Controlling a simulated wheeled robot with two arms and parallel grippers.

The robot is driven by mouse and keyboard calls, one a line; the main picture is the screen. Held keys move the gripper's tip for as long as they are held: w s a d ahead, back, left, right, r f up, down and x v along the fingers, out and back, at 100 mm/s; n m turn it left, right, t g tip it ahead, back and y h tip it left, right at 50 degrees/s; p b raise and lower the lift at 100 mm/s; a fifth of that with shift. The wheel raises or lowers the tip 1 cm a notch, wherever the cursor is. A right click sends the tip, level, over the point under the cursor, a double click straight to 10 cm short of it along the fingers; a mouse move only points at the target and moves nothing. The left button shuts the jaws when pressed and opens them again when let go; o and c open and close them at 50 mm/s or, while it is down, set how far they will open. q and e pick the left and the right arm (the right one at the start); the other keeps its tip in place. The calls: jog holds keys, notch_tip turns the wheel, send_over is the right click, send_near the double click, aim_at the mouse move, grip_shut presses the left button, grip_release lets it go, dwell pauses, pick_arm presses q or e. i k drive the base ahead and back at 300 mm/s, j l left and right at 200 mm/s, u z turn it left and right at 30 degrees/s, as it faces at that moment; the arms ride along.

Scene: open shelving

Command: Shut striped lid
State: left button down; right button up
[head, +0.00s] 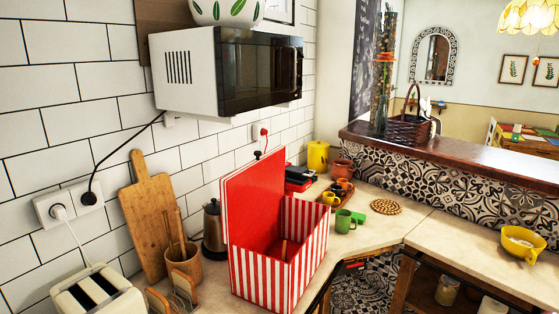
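A red-and-white striped box (309,245) stands on the counter near the bottom middle of the head view. Its lid (259,187) is raised and tilted up along the box's left side, showing a plain red inner face and a striped edge. The box is open at the top, and a small brown item (284,250) shows inside against the red inner wall. Neither of my grippers is in view.
A kettle (214,232), a wooden board (152,215), a utensil holder (184,266) and a toaster (92,293) stand left of the box. Mugs (344,221) and a trivet (373,207) lie behind it. A microwave (232,70) hangs above. Counter right of the box (385,235) is clear.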

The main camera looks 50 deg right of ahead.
aim_at(248, 192)
jog(key=z, duration=1.45)
